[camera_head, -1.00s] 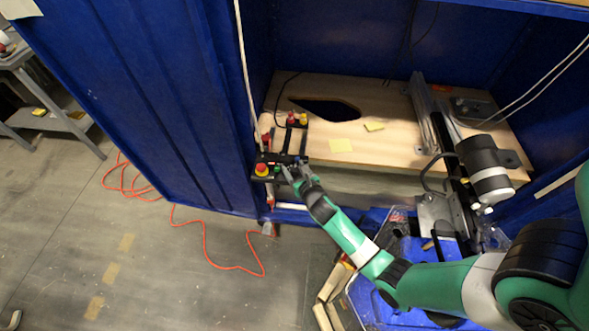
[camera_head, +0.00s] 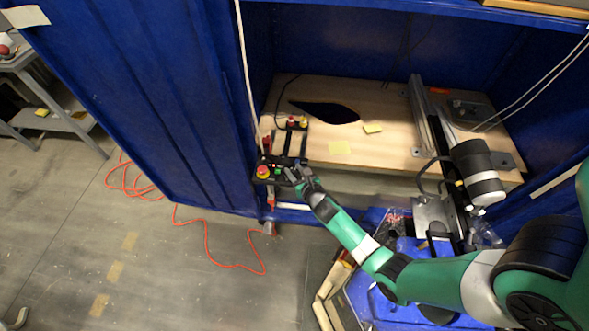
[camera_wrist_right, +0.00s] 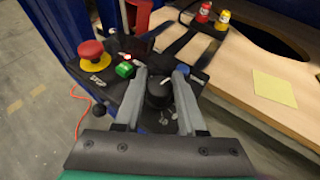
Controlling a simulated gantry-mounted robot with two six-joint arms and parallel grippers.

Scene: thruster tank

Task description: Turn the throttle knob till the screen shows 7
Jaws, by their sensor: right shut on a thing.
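The black throttle knob (camera_wrist_right: 159,91) with a pale pointer mark sits on the dark control panel (camera_wrist_right: 112,88) in the right wrist view. My right gripper (camera_wrist_right: 160,75) is shut on the knob, with one grey finger on each side of it. In the head view my right gripper (camera_head: 296,178) is at the panel by the cabinet's front edge and hides the knob. A red mushroom button on a yellow base (camera_wrist_right: 91,51) and a green button (camera_wrist_right: 125,69) are left of the knob. No readable screen number shows. My left gripper is out of view.
Red (camera_wrist_right: 203,13) and yellow (camera_wrist_right: 221,19) connectors stand behind the panel. A wooden board (camera_head: 390,137) with a dark cutout and yellow notes lies to the right. A blue cabinet wall (camera_head: 150,100) stands at left. A motor on a rail (camera_head: 481,170) is at far right.

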